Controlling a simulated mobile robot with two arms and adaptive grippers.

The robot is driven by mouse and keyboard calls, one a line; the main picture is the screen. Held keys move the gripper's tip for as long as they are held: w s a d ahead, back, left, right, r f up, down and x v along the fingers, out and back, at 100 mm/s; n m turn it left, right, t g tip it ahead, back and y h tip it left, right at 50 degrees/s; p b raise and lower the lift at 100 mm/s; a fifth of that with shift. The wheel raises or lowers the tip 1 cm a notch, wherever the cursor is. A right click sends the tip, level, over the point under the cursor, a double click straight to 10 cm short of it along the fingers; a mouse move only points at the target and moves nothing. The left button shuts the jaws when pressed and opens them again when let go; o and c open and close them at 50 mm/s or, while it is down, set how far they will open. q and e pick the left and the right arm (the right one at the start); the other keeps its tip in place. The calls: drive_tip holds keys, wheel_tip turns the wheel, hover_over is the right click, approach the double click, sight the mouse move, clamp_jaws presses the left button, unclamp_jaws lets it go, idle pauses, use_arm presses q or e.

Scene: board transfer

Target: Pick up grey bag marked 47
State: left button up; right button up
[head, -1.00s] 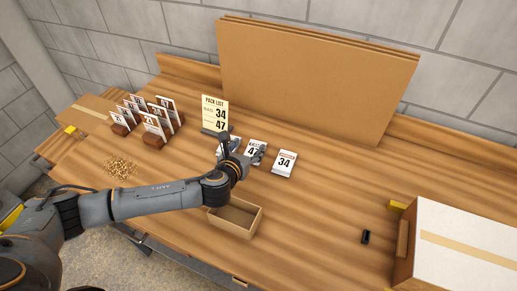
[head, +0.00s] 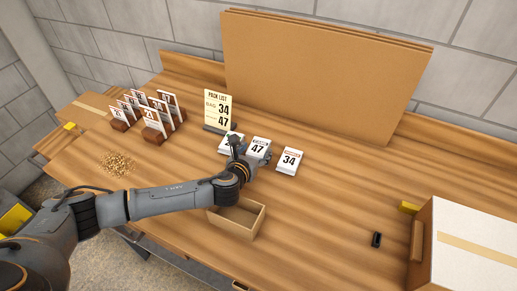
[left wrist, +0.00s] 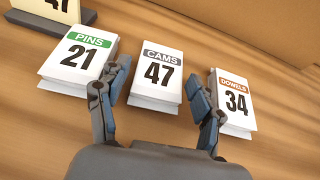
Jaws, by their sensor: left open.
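The bag marked 47 (head: 258,149) stands on the table between two others. In the left wrist view it is a white bag with a grey CAMS band (left wrist: 158,75). My left gripper (left wrist: 163,100) is open, its fingers pointing at this bag, one to each side of its near end. In the head view the left gripper (head: 251,160) is just in front of the bag and hides its lower part. The green-banded PINS 21 bag (left wrist: 80,57) is to the left and the orange-banded DOWELS 34 bag (left wrist: 234,101) to the right. My right gripper is not in view.
An open cardboard box (head: 237,218) sits near the table's front edge. A pack list card (head: 217,109) reading 34 and 47 stands behind the bags. Numbered cards in brown holders (head: 153,118) stand at left. A small black object (head: 376,240) lies at right.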

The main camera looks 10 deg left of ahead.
sight(260, 144)
use_arm(q)
drive_tip(key=x, duration=0.3)
drive_tip(key=shift+w+d+r, duration=0.1)
drive_tip(key=shift+w+r, duration=0.15)
drive_tip(key=shift+w, duration=0.05)
drive_tip(key=shift+w+f, duration=0.25)
drive_tip(key=shift+w, duration=0.15)
drive_tip(key=c, duration=1.1)
drive_tip(key=shift+r, duration=0.1)
drive_tip(key=shift+r, duration=0.6)
drive_tip(key=s+r, duration=0.1)
drive_tip(key=r, duration=0.1)
drive_tip(key=s+r, duration=0.2)
drive_tip(key=r, duration=0.1)
drive_tip(key=s+a+r, duration=0.1)
drive_tip(key=s+r, duration=0.1)
drive_tip(key=r, duration=0.1)
drive_tip(key=shift+s+r, duration=0.1)
drive_tip(key=shift+s, duration=0.05)
drive_tip(key=b+v, duration=0.1)
drive_tip(key=v, duration=0.8)
drive_tip(key=shift+a, duration=0.15)
